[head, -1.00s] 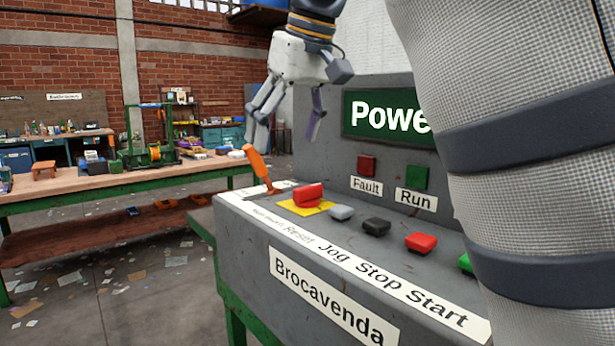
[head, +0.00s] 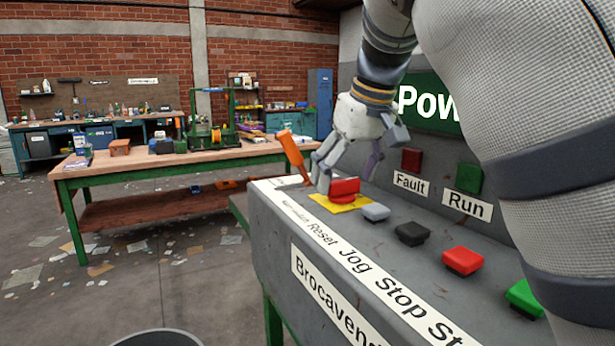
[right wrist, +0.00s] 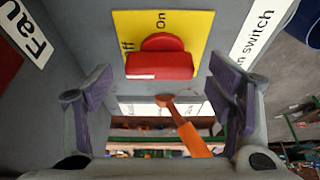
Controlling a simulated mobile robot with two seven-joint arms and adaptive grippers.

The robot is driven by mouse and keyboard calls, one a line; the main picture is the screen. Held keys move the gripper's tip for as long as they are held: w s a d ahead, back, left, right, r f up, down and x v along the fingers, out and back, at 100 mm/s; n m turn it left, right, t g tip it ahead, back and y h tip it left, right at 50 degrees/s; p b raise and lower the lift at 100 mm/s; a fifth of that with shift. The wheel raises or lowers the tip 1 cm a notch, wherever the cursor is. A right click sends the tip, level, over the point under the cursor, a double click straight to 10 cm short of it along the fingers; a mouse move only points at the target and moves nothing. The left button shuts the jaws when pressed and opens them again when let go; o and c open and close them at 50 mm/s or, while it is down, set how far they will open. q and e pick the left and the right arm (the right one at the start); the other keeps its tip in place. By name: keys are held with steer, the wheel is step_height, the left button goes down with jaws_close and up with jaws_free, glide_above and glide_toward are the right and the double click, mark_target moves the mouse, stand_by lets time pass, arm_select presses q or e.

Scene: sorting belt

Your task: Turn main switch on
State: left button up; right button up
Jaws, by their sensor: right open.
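The main switch is a red knob (head: 344,189) on a yellow plate (head: 343,203) at the far end of the grey console. In the right wrist view the red knob (right wrist: 160,62) sits on the yellow plate (right wrist: 195,28), with "On" and part of "Off" printed there. A white strip beside it ends in "n switch". My right gripper (head: 347,172) is open over the knob; in the right wrist view its fingers (right wrist: 160,95) are spread on either side, with the knob between and ahead of them. Contact cannot be told. My left gripper is out of view.
An orange-handled lever (head: 293,155) rises beside the yellow plate. Grey, black, red and green buttons line the grey console (head: 400,262). A green sign and the Fault and Run lamps are on its back panel. A workbench (head: 150,172) stands at left.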

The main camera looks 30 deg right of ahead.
steer(key=shift+w+f, duration=0.15)
steer(key=shift+f, duration=0.2)
steer(key=c, duration=1.2)
steer(key=shift+o, duration=0.2)
